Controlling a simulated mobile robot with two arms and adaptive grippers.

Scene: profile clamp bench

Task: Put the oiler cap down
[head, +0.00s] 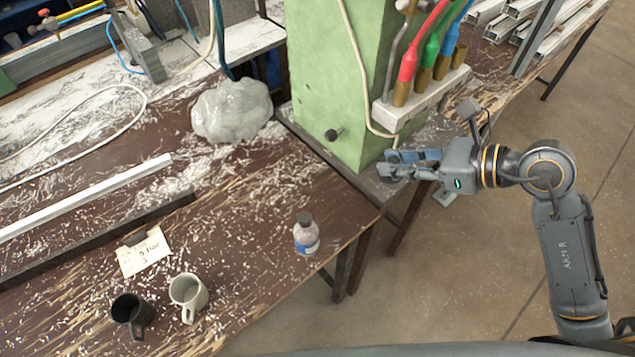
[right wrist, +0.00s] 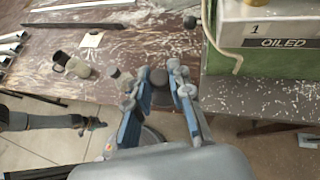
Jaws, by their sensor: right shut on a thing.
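My right gripper (head: 388,163) is beside the lower part of the green column, above the bench end. In the right wrist view its two blue fingers (right wrist: 163,92) are closed around a small dark round piece, which looks like the oiler cap (right wrist: 158,78). In the head view the fingers mostly hide this piece. I cannot tell whether its underside touches the bench. My left gripper is outside the head view; it shows small at the lower left of the right wrist view (right wrist: 92,124), too small to read its jaws.
The green column (head: 330,70) with a dark knob (head: 333,135) stands beside the gripper, hoses above. On the brown bench (head: 245,230) are a bottle (head: 306,238), a black mug (head: 130,314), a pale mug (head: 187,294), a note (head: 145,254) and a plastic bundle (head: 232,110).

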